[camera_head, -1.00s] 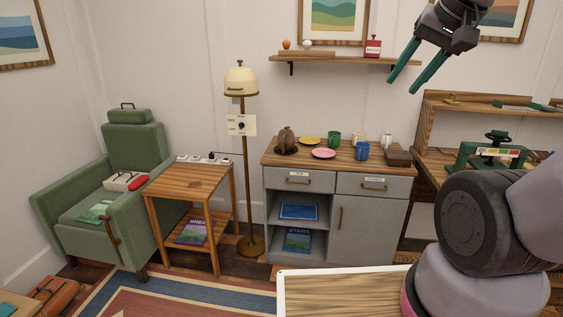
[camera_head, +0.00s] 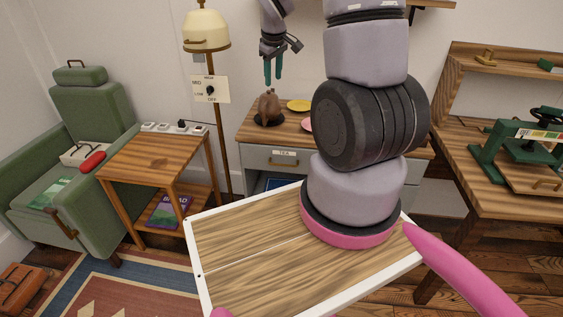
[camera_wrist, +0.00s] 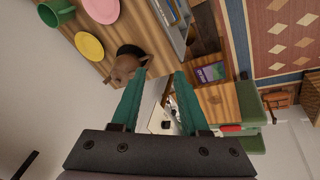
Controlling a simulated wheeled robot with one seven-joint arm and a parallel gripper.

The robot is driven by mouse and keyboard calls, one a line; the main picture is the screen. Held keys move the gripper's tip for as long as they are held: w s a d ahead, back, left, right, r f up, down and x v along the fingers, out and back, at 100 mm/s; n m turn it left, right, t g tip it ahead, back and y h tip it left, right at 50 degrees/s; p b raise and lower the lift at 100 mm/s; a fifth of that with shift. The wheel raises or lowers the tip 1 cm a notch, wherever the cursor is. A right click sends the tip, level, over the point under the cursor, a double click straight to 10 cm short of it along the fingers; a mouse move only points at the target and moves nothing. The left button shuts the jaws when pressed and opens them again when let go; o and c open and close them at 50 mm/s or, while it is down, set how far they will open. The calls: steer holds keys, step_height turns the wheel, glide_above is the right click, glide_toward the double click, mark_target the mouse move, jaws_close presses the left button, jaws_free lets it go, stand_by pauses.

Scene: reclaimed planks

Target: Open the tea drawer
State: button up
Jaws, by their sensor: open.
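The tea drawer (camera_head: 262,157) is a grey drawer front labelled TEA with a brass handle (camera_head: 283,163), below the cabinet's wooden top. It looks shut. My arm hides the cabinet's right part in the head view. The grey drawer front also shows at the top of the wrist view (camera_wrist: 173,28). My gripper (camera_head: 273,82) is open and empty, with teal fingers pointing down, above and behind the brown teapot (camera_head: 269,104) in the picture. In the wrist view, the teapot (camera_wrist: 124,66) lies just beyond the fingertips (camera_wrist: 160,76), to their left.
A yellow plate (camera_head: 299,105) and a pink plate (camera_head: 307,125) stand on the cabinet top near the teapot. A lamp (camera_head: 206,30) and a side table (camera_head: 155,160) are to the left. A workbench (camera_head: 500,190) stands right. Open rug (camera_head: 110,285) lies in front.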

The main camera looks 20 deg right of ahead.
step_height(320, 180, down, 10)
steer(key=w+d+n, duration=0.2)
steer(key=n+g, duration=0.2)
steer(key=n, duration=0.3)
glide_toward(282, 165)
steer(key=f, duration=0.2)
steer(key=w+f, duration=0.1)
steer(key=f, duration=0.2)
steer(key=d+f, duration=0.1)
steer(key=f, duration=0.1)
steer(key=shift+w+f, duration=0.2)
steer(key=shift+w, duration=0.1)
jaws_close()
